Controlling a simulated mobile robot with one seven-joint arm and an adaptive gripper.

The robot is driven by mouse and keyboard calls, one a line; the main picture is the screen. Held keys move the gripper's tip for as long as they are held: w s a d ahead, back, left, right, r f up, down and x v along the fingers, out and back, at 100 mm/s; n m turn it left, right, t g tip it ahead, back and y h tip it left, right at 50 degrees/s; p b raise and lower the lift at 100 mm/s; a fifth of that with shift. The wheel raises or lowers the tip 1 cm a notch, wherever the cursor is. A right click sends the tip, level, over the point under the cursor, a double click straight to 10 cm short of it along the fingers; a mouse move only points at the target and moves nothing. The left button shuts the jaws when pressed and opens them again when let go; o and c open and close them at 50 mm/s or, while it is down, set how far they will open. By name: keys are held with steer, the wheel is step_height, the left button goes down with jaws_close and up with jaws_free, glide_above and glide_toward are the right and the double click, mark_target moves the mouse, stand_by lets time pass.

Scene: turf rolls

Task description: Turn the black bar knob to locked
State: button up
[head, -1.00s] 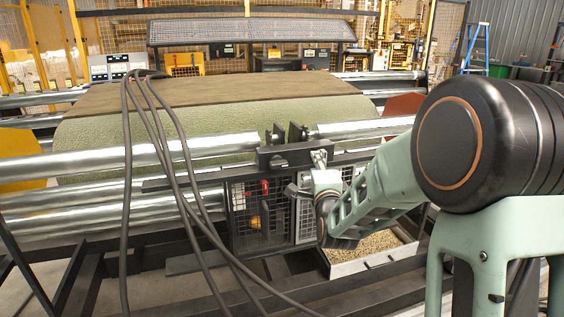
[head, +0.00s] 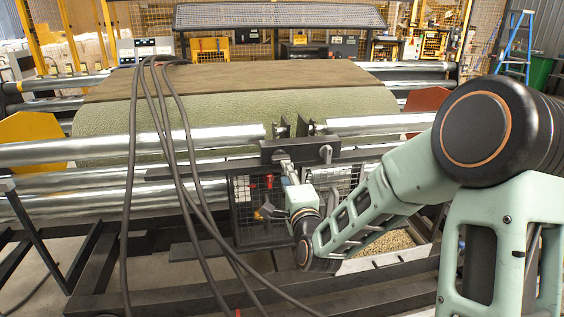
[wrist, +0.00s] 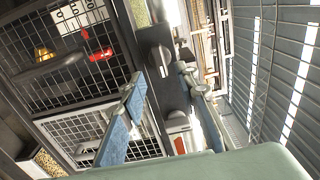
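The black bar knob (wrist: 162,59) sits on a dark plate in the wrist view, its bar running roughly along the plate. My gripper (wrist: 164,80) is open, with one blue-padded finger on each side of the plate. The knob shows in the gap just beyond the fingertips, and I see no clear contact. In the head view my gripper (head: 285,163) reaches up to the left part of the black block (head: 298,150) and covers the knob there. A second, greyer knob (head: 325,153) shows on the block's right part.
A mesh guard (head: 250,205) with red and yellow parts hangs below the block. Metal rollers (head: 200,140) and a green turf roll (head: 230,115) lie behind. Dark cables (head: 180,165) drape down on the left. A tray of granules (head: 385,243) sits below my arm.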

mark_target(280, 159)
steer(key=x, duration=0.7)
steer(key=shift+w, duration=0.35)
steer(key=shift+a, duration=0.1)
jaws_close()
